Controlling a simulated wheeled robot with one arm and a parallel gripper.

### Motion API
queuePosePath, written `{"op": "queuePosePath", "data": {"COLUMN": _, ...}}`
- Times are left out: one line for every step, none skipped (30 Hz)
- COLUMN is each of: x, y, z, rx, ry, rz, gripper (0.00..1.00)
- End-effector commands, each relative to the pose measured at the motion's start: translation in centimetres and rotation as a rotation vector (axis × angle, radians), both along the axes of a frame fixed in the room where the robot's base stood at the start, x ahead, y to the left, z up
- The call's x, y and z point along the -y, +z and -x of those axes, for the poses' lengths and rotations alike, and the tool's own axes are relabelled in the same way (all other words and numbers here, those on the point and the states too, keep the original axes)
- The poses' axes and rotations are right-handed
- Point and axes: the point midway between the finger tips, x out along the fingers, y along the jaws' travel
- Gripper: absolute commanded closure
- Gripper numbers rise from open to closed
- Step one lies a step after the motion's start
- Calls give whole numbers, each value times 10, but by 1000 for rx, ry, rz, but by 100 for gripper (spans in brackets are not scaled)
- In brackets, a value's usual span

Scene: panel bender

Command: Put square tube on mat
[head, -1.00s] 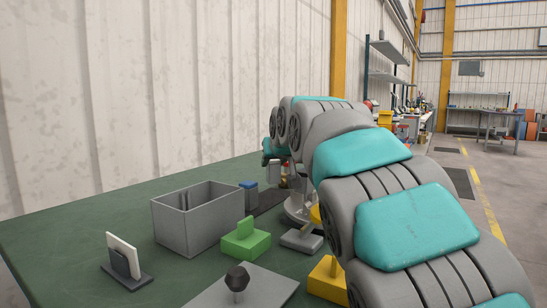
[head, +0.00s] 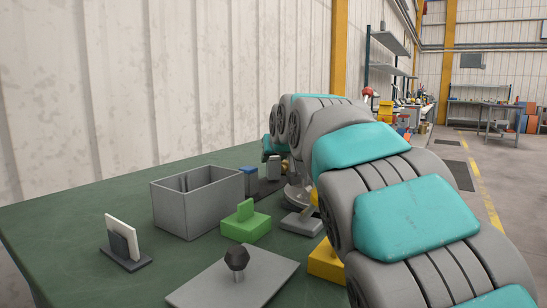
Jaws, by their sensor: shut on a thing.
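My arm reaches away over the green table, and my gripper (head: 273,157) is small and partly hidden at its far end. It is shut on a short grey piece, which looks like the square tube (head: 274,168), held upright below the wrist. The dark mat (head: 268,193) lies on the table under and in front of it, partly hidden by the box, other items and my arm. I cannot tell whether the tube touches the mat.
An open grey box (head: 195,213) and a blue-topped item (head: 249,181) stand left of the mat. Nearer are a green block (head: 246,226), a grey block (head: 301,221), a yellow block (head: 326,262), a plate with a dark knob (head: 237,260), and a stand holding a white plate (head: 123,246).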

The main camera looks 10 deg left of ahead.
Motion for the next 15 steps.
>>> {"op": "queuePosePath", "data": {"x": 0, "y": -1, "z": 0, "rx": 0, "ry": 0, "rz": 0, "gripper": 100}}
{"op": "queuePosePath", "data": {"x": 0, "y": -2, "z": 0, "rx": 0, "ry": 0, "rz": 0, "gripper": 100}}
{"op": "queuePosePath", "data": {"x": 0, "y": -3, "z": 0, "rx": 0, "ry": 0, "rz": 0, "gripper": 100}}
{"op": "queuePosePath", "data": {"x": 0, "y": -3, "z": 0, "rx": 0, "ry": 0, "rz": 0, "gripper": 100}}
{"op": "queuePosePath", "data": {"x": 0, "y": -4, "z": 0, "rx": 0, "ry": 0, "rz": 0, "gripper": 100}}
{"op": "queuePosePath", "data": {"x": 0, "y": -5, "z": 0, "rx": -1, "ry": 0, "rz": 0, "gripper": 100}}
{"op": "queuePosePath", "data": {"x": 0, "y": -6, "z": 0, "rx": -1, "ry": 0, "rz": 0, "gripper": 100}}
{"op": "queuePosePath", "data": {"x": 0, "y": -6, "z": 0, "rx": -1, "ry": 0, "rz": 0, "gripper": 100}}
{"op": "queuePosePath", "data": {"x": 0, "y": -7, "z": 0, "rx": -2, "ry": 0, "rz": 1, "gripper": 100}}
{"op": "queuePosePath", "data": {"x": 0, "y": -8, "z": 0, "rx": -2, "ry": 0, "rz": 1, "gripper": 100}}
{"op": "queuePosePath", "data": {"x": 0, "y": -9, "z": 0, "rx": -2, "ry": 0, "rz": 1, "gripper": 100}}
{"op": "queuePosePath", "data": {"x": 0, "y": -10, "z": 0, "rx": -3, "ry": 0, "rz": 1, "gripper": 100}}
{"op": "queuePosePath", "data": {"x": 0, "y": -11, "z": 0, "rx": -3, "ry": 0, "rz": 1, "gripper": 100}}
{"op": "queuePosePath", "data": {"x": 0, "y": -11, "z": 0, "rx": -4, "ry": 0, "rz": 1, "gripper": 100}}
{"op": "queuePosePath", "data": {"x": 0, "y": -12, "z": 0, "rx": -4, "ry": 0, "rz": 1, "gripper": 100}}
